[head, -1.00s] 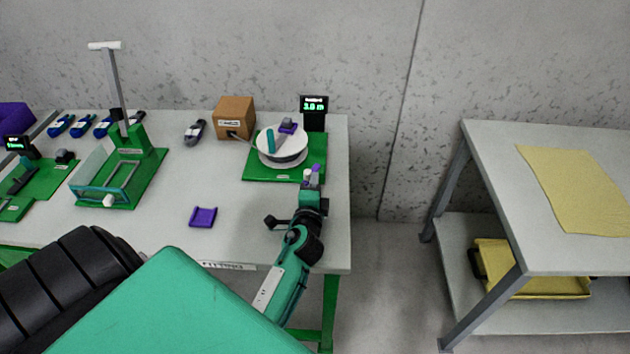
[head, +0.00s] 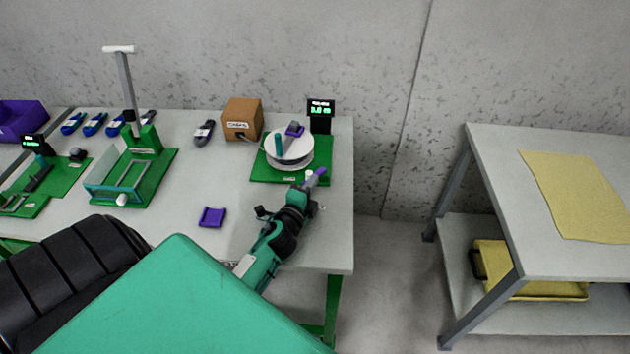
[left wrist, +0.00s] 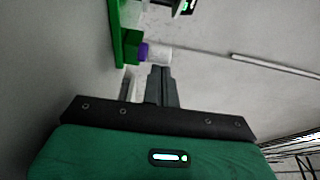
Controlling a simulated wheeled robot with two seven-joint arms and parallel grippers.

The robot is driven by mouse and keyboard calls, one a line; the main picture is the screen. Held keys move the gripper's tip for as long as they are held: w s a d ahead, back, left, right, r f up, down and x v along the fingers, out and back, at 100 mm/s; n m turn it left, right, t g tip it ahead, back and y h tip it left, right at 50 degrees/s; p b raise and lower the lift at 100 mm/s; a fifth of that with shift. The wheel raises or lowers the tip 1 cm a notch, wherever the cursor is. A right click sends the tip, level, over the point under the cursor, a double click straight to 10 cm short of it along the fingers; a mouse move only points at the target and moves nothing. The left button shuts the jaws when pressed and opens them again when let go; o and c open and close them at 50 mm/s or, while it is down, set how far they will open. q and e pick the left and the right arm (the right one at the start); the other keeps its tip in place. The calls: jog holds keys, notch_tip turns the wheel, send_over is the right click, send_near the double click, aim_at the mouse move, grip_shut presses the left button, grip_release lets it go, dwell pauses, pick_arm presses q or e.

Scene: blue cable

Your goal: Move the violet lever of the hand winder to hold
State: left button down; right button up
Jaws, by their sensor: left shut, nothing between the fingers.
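The hand winder stands at the table's back right on a green base (head: 262,172), with a white drum (head: 289,152) and a teal handle. A violet piece that looks like the lever (head: 320,173) is at the base's front right corner, beside a small white knob (head: 309,174). My left gripper (head: 306,186) is shut and empty, just in front of them; contact cannot be told. In the left wrist view the shut fingers (left wrist: 161,74) point toward a white cylinder (left wrist: 158,55) and a violet part (left wrist: 142,50) by the green base. My right gripper is not in view.
A dark display (head: 321,109) stands behind the winder and a cardboard box (head: 242,118) left of it. A violet tray-like piece (head: 212,217) lies on the table. A green press-like fixture (head: 135,170) stands further left. A second table (head: 480,190) is at right.

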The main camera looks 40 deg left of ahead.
pick_arm(q)
jog(key=shift+a+r+m+h, duration=0.1)
jog(key=shift+a+m+h, duration=0.2)
jog(key=shift+h, duration=0.1)
jog(key=m+h, duration=0.1)
jog(key=h, duration=0.1)
jog(key=shift+s+a+m+h+p, duration=0.1)
jog(key=shift+a+m+h+p, duration=0.15)
jog(key=shift+m+h+p, duration=0.15)
jog(key=shift+a+m+h, duration=0.25)
jog(key=shift+m+h, duration=0.25)
jog(key=shift+h, duration=0.5)
jog(key=shift+a+m+h, duration=0.4)
jog(key=shift+m+h, duration=0.2)
jog(key=shift+h, duration=0.2)
jog(key=shift+a, duration=0.95)
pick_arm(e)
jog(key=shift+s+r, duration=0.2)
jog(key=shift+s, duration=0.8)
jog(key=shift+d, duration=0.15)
